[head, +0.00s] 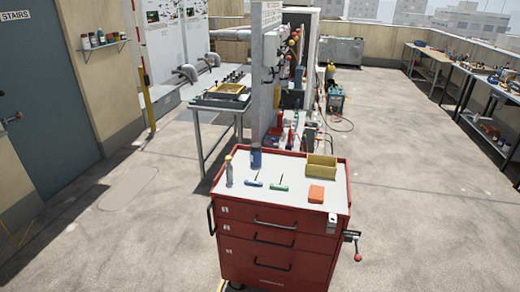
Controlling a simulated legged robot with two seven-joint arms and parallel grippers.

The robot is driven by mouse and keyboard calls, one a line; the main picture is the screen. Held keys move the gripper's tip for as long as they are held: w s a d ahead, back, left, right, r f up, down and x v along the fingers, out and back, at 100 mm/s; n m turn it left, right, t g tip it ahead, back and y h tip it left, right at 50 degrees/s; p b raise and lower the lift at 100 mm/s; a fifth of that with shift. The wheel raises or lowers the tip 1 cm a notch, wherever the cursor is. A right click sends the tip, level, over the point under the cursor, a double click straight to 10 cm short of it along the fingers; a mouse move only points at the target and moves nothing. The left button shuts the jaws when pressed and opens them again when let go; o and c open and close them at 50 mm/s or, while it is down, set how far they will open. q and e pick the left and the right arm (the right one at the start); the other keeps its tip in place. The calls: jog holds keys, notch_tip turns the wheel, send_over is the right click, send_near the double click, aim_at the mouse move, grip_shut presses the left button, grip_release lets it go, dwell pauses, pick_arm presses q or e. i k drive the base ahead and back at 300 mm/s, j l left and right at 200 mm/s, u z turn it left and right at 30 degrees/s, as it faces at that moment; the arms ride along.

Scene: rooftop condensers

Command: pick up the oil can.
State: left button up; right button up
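I cannot tell for sure which thing is the oil can. On the white top of the red tool cart (282,215), a slim grey bottle with a light orange tip (229,171) stands upright at the left edge. A dark blue can (256,158) stands upright near the back edge. Behind the cart, a small red pointed container (291,139) stands low by the panel, partly hidden. Neither of my grippers is in view.
The cart top also holds a yellow bin (321,167), an orange block (316,194), a blue-handled tool (254,184) and a green-handled one (279,188). A bench (219,98) stands behind left, workbenches (485,100) at right. Floor around the cart is mostly clear.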

aim_at(256, 151)
jog(key=i+l+u, duration=0.65)
jog(key=i+l, duration=0.3)
jog(key=i+l+u, duration=0.35)
jog(key=l, duration=0.25)
jog(key=i+j+u, duration=0.1)
jog(key=i+u, duration=0.4)
jog(key=u, duration=0.15)
